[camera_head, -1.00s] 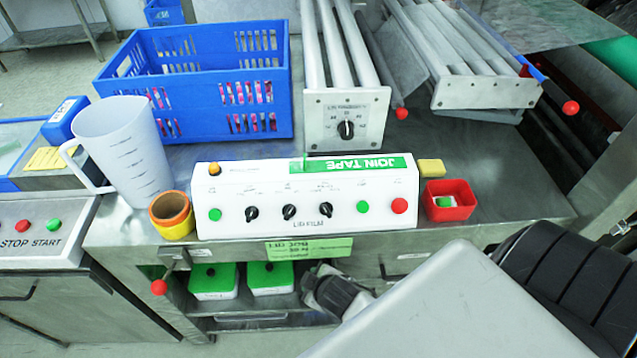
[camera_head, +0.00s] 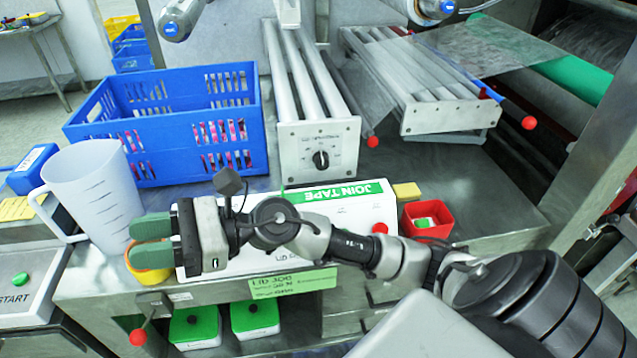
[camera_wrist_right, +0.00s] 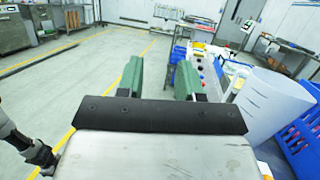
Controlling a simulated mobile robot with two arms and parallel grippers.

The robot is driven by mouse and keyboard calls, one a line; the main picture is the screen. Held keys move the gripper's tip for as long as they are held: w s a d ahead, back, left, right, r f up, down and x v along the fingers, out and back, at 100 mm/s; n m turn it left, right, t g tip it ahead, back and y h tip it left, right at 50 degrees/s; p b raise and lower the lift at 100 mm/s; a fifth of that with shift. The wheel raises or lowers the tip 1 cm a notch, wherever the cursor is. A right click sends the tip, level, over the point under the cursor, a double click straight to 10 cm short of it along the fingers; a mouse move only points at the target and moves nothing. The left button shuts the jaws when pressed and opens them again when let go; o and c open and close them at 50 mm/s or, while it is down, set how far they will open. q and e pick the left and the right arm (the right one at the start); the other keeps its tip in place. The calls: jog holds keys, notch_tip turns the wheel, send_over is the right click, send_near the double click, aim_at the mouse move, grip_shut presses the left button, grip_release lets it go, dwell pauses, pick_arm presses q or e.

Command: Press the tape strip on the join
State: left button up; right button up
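The green JOIN TAPE strip (camera_head: 335,194) lies along the back top edge of a white control box (camera_head: 372,212). A clear film (camera_head: 480,52) runs by the rollers (camera_head: 425,85) at the right; I cannot make out a join in it. My right gripper (camera_head: 138,241) is at the left end of the box, above the orange and yellow ring (camera_head: 146,274), which it partly covers. Its green fingers stand apart with nothing between them, also in the right wrist view (camera_wrist_right: 158,78). My right arm hides most of the box front. My left gripper is not in view.
A measuring jug (camera_head: 92,195) stands just behind my right gripper. A blue crate (camera_head: 165,150) is behind it. A red tray (camera_head: 428,218) and a yellow block (camera_head: 406,191) are right of the box. Red-knobbed levers stick out near the rollers.

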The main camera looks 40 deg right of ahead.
notch_tip(320, 180, down, 5)
jog(key=d+n+g+h, duration=0.2)
jog(key=n+g+h, duration=0.3)
jog(key=n, duration=0.4)
jog(key=n+t+h, duration=0.2)
jog(key=n+h, duration=0.4)
jog(key=h, duration=1.1)
send_near(282, 188)
jog(key=x, duration=0.5)
jog(key=shift+s+d+p, duration=0.15)
jog(key=shift+s+p, duration=0.15)
jog(key=shift+p, duration=0.05)
jog(key=p+x, duration=0.1)
jog(key=x, duration=0.1)
jog(key=p+x, duration=0.1)
jog(key=x, duration=0.1)
jog(key=shift+w+f, duration=0.25)
jog(key=shift+w, duration=0.05)
jog(key=shift+w+f, duration=0.15)
jog(key=shift+f, duration=0.3)
grip_shut()
